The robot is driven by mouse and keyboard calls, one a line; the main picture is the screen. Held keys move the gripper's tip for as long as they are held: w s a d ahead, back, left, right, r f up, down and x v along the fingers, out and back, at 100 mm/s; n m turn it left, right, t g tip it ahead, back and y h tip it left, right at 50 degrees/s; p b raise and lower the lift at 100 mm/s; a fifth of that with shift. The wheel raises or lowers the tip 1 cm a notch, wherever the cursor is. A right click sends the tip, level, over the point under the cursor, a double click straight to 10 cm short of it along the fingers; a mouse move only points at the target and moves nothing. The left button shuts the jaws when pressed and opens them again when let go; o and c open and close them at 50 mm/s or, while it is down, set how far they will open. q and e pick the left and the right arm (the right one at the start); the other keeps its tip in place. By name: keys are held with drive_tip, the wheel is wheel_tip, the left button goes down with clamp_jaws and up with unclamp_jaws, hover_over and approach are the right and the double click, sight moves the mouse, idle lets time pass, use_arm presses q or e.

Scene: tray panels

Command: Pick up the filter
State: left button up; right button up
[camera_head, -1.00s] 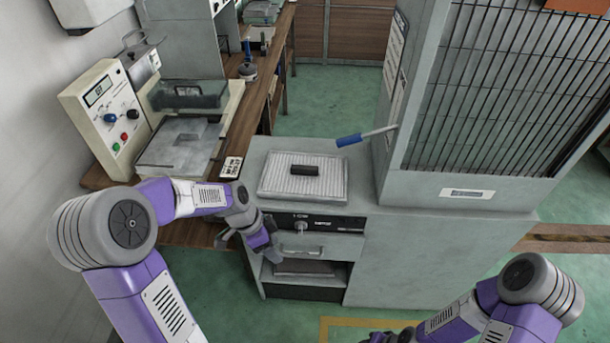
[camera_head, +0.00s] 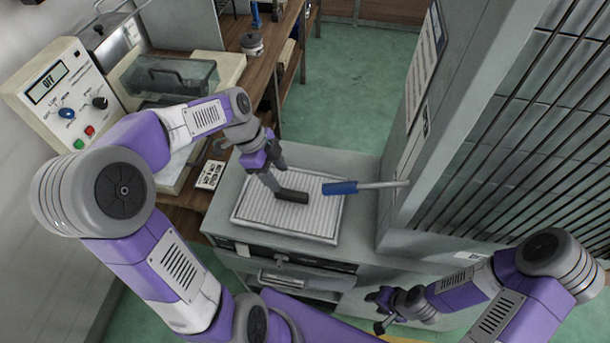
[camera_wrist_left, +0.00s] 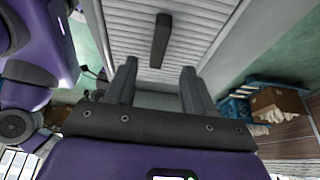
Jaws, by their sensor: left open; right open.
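The filter (camera_head: 312,224) is a flat white pleated panel with a light frame and a dark bar handle (camera_head: 291,196) in its middle. It lies on top of the grey cabinet, and it also fills the top of the left wrist view (camera_wrist_left: 200,40) with its handle (camera_wrist_left: 160,38). My left gripper (camera_head: 275,188) is over the filter beside the handle in the head view. In the left wrist view my left gripper (camera_wrist_left: 157,90) has its fingers apart with nothing between them. My right gripper (camera_head: 378,312) is low at the right, away from the filter; its fingers are small in view.
A lever with a blue grip (camera_head: 342,188) sticks out from the tall grey unit (camera_head: 440,120) just right of the filter. A bench with a control box (camera_head: 62,95) and a clear-lidded device (camera_head: 170,78) stands at the left. An open shelf is in the cabinet front.

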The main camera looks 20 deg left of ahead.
sight(290, 192)
use_arm(q)
drive_tip(key=b+x, duration=0.2)
drive_tip(key=x, duration=0.5)
drive_tip(key=shift+s+d+f+b, duration=0.1)
drive_tip(key=shift+d+f+b, duration=0.1)
drive_tip(key=shift+b, duration=0.15)
drive_tip(key=shift+r, duration=0.1)
drive_tip(key=shift+c, duration=0.3)
clamp_jaws()
